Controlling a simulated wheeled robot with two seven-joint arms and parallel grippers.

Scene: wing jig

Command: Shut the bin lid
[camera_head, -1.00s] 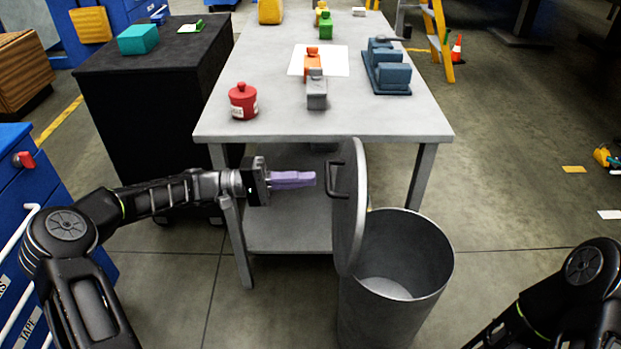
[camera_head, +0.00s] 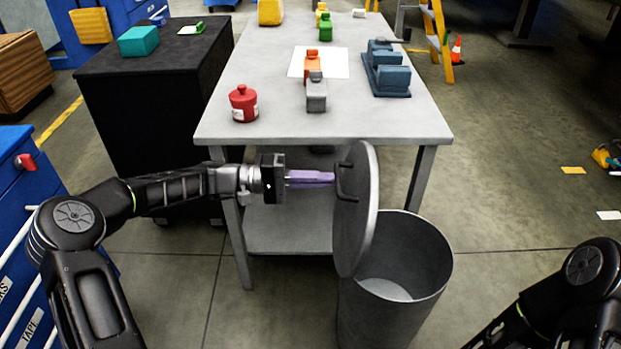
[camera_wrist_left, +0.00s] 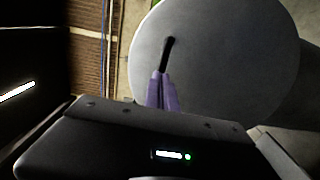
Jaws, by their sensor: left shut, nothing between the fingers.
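The grey round bin (camera_head: 420,318) stands on the floor in front of the table, its mouth open. Its lid (camera_head: 362,222) stands up on the bin's left side, tilted a little toward the opening. The lid's dark handle (camera_head: 343,182) faces left, toward my left gripper (camera_head: 330,177). That gripper's purple fingers are shut and empty, and their tips are at the lid's face by the handle. In the left wrist view the fingertips (camera_wrist_left: 161,76) meet the lower end of the handle (camera_wrist_left: 168,54), in front of the lid (camera_wrist_left: 225,50). My right gripper is out of view.
A black cabinet (camera_head: 150,90) is at the left.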

